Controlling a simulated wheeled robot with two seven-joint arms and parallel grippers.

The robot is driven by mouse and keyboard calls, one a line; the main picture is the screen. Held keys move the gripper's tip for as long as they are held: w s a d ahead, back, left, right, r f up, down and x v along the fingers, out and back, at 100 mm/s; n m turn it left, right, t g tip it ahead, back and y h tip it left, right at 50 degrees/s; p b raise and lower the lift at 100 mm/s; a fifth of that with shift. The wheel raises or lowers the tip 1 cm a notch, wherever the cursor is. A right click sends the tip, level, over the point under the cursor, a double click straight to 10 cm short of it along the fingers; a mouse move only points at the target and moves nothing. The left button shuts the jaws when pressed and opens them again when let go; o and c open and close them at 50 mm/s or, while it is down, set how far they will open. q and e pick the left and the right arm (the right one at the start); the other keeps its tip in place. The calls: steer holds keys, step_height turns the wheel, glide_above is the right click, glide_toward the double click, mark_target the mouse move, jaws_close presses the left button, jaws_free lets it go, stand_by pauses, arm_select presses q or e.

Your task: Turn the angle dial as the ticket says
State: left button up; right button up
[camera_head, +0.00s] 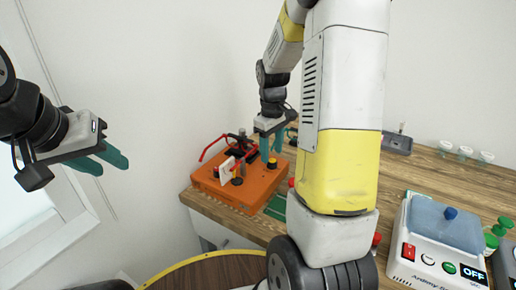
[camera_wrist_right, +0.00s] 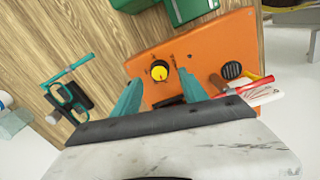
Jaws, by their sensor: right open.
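An orange box (camera_head: 250,189) stands on the wooden table. A black dial with a yellow top (camera_wrist_right: 159,71) sits on it; it also shows in the head view (camera_head: 272,163). A dark pointer line shows on the yellow top. My right gripper (camera_head: 272,146) is open above the box, pointing down. In the right wrist view its teal fingertips (camera_wrist_right: 160,78) lie to either side of the dial; contact cannot be told. A white card (camera_head: 227,169) stands on the box; its writing is too small to read. My left gripper (camera_head: 112,163) is open and empty, away at the left.
A green object (camera_head: 277,207) lies right of the box. A white device with an OFF display (camera_head: 440,236) stands at the right, with green knobbed objects (camera_head: 501,227) beside it. Small white cups (camera_head: 465,152) stand behind.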

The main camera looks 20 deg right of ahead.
mark_target(272, 160)
steer(key=shift+f, duration=1.5)
jaws_close()
steer(key=m, duration=0.4)
steer(key=shift+d+m, duration=0.1)
steer(key=shift+m, duration=0.2)
steer(key=shift+w+r+m, duration=0.1)
steer(key=shift+m, duration=2.2)
